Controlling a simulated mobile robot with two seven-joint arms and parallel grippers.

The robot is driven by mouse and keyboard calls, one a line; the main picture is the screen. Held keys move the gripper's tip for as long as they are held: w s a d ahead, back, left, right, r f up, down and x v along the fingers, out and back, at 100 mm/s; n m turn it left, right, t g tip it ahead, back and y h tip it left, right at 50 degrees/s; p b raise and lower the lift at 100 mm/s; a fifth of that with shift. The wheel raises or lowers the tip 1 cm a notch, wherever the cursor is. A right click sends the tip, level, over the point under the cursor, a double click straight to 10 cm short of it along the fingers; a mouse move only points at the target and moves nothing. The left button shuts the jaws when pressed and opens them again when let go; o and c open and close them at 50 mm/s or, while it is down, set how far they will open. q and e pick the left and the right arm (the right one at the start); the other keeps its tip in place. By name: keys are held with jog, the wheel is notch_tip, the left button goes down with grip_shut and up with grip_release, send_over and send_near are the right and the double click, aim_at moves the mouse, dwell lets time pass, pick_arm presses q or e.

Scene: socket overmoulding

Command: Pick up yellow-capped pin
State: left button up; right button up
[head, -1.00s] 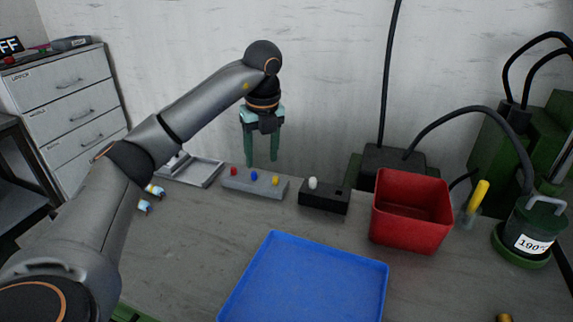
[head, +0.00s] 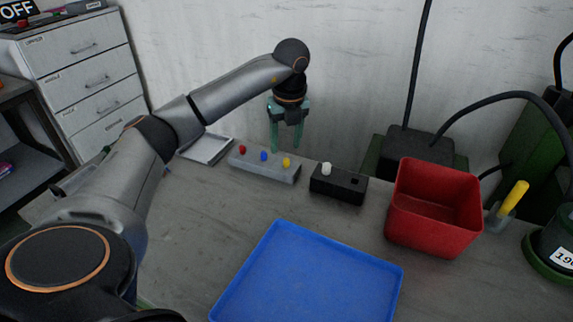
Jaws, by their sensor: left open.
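The yellow-capped pin (head: 286,162) stands in the right end of a grey block (head: 263,170) at the back of the table. A blue-capped pin (head: 263,156) and a red-capped pin (head: 242,149) stand in the same block to its left. My left gripper (head: 286,149) is open, fingers pointing down, with its tips close to the yellow cap. I cannot tell whether the fingers are in front of, behind or above the cap. My right gripper is out of view.
A black block (head: 338,187) with a white-capped pin (head: 326,169) stands to the right. Beyond it is a red bin (head: 436,240). A blue tray (head: 307,308) lies in front. A grey tray (head: 206,149) is at the back left. A yellow-handled tool (head: 514,197) stands right of the bin.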

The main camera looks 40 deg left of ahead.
aim_at(286, 159)
pick_arm(q)
jog(key=f, duration=0.5)
jog(key=shift+w+a, duration=0.2)
jog(key=shift+w, duration=0.15)
jog(key=shift+c, duration=0.4)
grip_shut()
